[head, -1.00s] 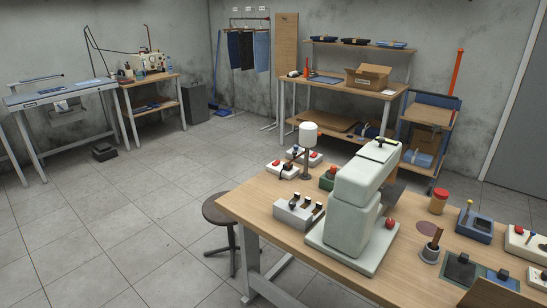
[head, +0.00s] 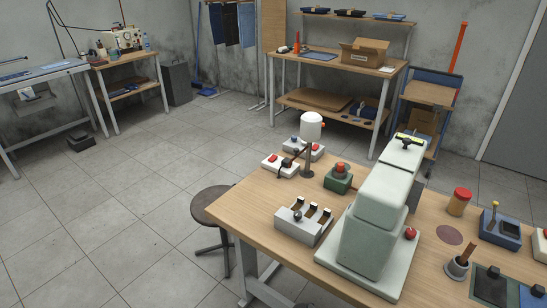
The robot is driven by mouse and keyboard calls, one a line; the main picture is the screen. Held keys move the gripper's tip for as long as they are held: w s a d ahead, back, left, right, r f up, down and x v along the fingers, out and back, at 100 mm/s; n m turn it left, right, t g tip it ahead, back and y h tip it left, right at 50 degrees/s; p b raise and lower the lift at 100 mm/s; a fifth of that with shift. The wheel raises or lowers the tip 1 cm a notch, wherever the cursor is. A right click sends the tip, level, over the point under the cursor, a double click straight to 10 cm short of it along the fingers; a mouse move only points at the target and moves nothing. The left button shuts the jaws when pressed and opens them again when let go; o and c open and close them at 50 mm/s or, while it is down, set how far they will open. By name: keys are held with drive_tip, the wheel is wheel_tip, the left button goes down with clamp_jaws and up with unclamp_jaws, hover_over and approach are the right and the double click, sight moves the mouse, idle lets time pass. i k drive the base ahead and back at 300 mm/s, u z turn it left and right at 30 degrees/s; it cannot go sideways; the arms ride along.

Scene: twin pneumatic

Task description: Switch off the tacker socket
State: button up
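I cannot tell which of these is the tacker socket; no label is readable. My gripper is not in view.
Between the boxes stand a white-topped post (head: 311,128) and a green box with an orange-red knob (head: 338,180). A red-lidded jar (head: 459,201) and a blue box with a yellow lever (head: 499,228) are to the right.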

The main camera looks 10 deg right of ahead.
sight(274, 156)
drive_tip(key=u, duration=1.5)
drive_tip(key=i, duration=0.7)
drive_tip(key=u, duration=0.45)
